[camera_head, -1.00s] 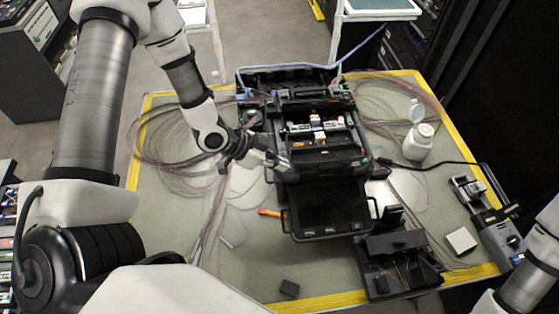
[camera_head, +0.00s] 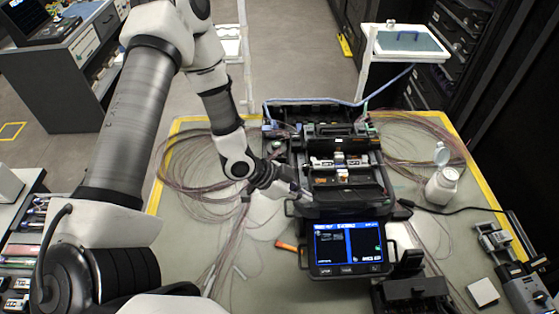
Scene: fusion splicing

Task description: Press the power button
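The black fusion splicer (camera_head: 340,208) stands in the middle of the table with its cover open. Its front screen (camera_head: 348,248) is lit blue with white text. The power button itself is too small to make out. My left gripper (camera_head: 300,194) is at the splicer's left front corner, just above the screen's upper left, with its tips touching or very close to the body. Its fingers look close together, but I cannot tell if they are shut. My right gripper is out of view.
A white bottle (camera_head: 442,186) stands right of the splicer, behind a black cable. A black device (camera_head: 412,294) sits in front right, and a grey tool (camera_head: 520,285) at the right edge. Loose fibre coils (camera_head: 195,165) lie on the left. An orange tool (camera_head: 287,246) lies left of the screen.

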